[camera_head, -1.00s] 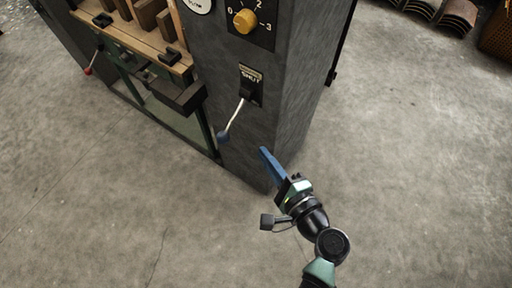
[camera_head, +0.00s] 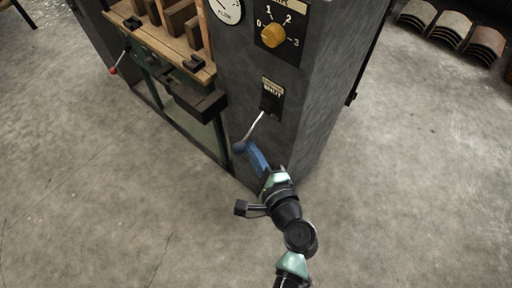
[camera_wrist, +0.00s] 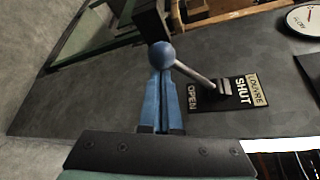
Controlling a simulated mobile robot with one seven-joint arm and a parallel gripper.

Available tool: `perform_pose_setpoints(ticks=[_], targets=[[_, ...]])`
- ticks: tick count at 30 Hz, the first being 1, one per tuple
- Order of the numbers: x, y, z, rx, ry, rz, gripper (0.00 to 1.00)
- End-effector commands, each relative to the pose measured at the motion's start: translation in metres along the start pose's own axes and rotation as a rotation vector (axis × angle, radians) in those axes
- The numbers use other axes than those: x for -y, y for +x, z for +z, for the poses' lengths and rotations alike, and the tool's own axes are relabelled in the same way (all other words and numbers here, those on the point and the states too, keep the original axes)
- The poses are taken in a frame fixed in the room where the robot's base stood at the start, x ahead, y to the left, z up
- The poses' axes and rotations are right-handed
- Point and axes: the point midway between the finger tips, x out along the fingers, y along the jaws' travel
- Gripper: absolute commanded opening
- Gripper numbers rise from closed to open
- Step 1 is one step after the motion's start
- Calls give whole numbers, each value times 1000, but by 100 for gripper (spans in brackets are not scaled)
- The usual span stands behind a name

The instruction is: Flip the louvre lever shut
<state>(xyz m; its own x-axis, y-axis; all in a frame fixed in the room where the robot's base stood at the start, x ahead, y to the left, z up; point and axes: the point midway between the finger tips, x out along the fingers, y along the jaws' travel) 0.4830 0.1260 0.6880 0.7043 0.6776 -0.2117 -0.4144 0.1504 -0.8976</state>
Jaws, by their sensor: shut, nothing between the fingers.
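The louvre lever is a pale metal rod with a round blue knob (camera_head: 240,147), on the front of the dark grey cabinet below the dial. It slants down and left from its pivot on a dark plate (camera_head: 271,97) marked SHUT. In the wrist view the plate (camera_wrist: 236,93) reads OPEN at one end and LOUVRE SHUT at the other, and the knob (camera_wrist: 162,55) lies toward the OPEN side. My gripper (camera_head: 254,150) has blue fingers, closed together and empty. In the wrist view its fingertips (camera_wrist: 161,72) are at the knob; I cannot tell whether they touch.
A yellow selector knob (camera_head: 273,35) and a round gauge (camera_head: 225,10) sit higher on the cabinet (camera_head: 315,110). A wooden-topped bench (camera_head: 165,45) stands to the left. Curved tiles (camera_head: 450,28) lie at the far right. The concrete floor around the arm is clear.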

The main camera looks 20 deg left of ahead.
Motion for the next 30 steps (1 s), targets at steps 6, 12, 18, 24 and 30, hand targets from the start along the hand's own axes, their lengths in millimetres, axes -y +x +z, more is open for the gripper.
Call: perform_pose_setpoints(ticks=[6, 12, 18, 24, 30], targets=[[0, 0, 0, 0, 2, 1, 0], [5, -2, 4, 0, 29, 16, 0], [4, -3, 5, 0, 52, 28, 0], [6, -4, 8, 0, 76, 40, 0], [10, -6, 12, 1, 111, 61, 0]])
